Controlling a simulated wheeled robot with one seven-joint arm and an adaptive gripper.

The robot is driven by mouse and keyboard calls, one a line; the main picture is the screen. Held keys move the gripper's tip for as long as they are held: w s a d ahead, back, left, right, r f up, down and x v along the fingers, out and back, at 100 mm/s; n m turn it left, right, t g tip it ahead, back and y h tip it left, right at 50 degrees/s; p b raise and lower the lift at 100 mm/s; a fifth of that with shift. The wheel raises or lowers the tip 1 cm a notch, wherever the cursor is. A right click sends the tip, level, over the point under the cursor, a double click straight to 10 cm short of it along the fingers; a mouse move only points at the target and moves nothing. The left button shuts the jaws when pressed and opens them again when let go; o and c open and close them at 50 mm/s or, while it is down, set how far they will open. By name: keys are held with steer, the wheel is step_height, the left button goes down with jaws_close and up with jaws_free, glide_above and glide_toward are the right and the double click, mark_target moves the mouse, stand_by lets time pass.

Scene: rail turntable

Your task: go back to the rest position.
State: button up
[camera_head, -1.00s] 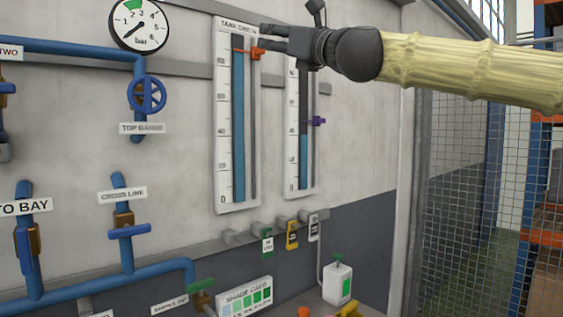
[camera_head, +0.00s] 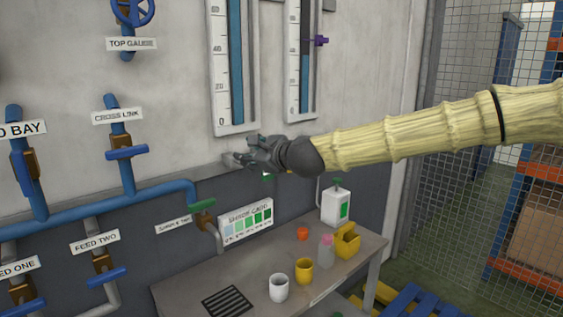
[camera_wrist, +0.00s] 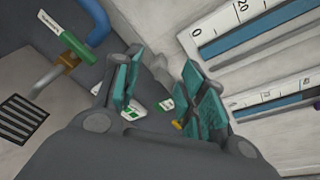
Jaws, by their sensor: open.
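My gripper (camera_head: 246,152) is in front of the wall in the head view, just below the two tank gauges. In the wrist view its two teal-padded fingers (camera_wrist: 158,88) stand apart with nothing held between them. The left tank gauge (camera_head: 224,105) and the right tank gauge (camera_head: 292,98) are white upright scales with blue columns. A purple pointer (camera_head: 320,41) sits on the right gauge. My gripper and wrist cover most of the row of hooks and tags below the gauges.
A table (camera_head: 352,262) below holds a white cup (camera_head: 279,288), a yellow cup (camera_head: 304,271), a pink-capped bottle (camera_head: 326,251), a yellow caddy (camera_head: 346,241) and a white jug (camera_head: 336,206). Blue pipes (camera_head: 150,189) with valves run along the left wall. A mesh fence (camera_head: 470,110) stands right.

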step_height(320, 180, down, 16)
steer(key=s+n+g+h, duration=0.1)
steer(key=s+n+g, duration=0.1)
steer(key=s+d+f+n+g+h+b, duration=0.15)
steer(key=s+f, duration=0.35)
steer(key=f, duration=0.6)
steer(key=s+d+f+n+g+h, duration=0.1)
steer(key=s+d+f+n, duration=0.3)
steer(key=f, duration=0.8)
steer(key=s+d+f+n+g+h+b, duration=0.1)
steer(key=s+d+f+n, duration=0.1)
steer(key=s+f, duration=0.65)
steer(key=s+d+f+n+g+h+b, duration=0.1)
steer(key=s+d+f+n+g, duration=0.1)
steer(key=s+d+f, duration=0.45)
steer(key=s+d+f+n+g+h, duration=0.1)
steer(key=s+d+f+n, duration=0.2)
steer(key=s+f, duration=0.6)
steer(key=s+d+f+n+g+h+b, duration=0.1)
steer(key=s+d+f+n+g, duration=0.1)
steer(key=s+d, duration=0.5)
steer(key=s+d+f+n+g+h, duration=0.1)
steer(key=s+d+f+n, duration=0.3)
steer(key=s, duration=0.7)
step_height(320, 180, down, 3)
steer(key=d+h, duration=0.1)
steer(key=d, duration=0.1)
steer(key=shift+s+d+g+b, duration=0.15)
steer(key=shift+d+g+b, duration=0.2)
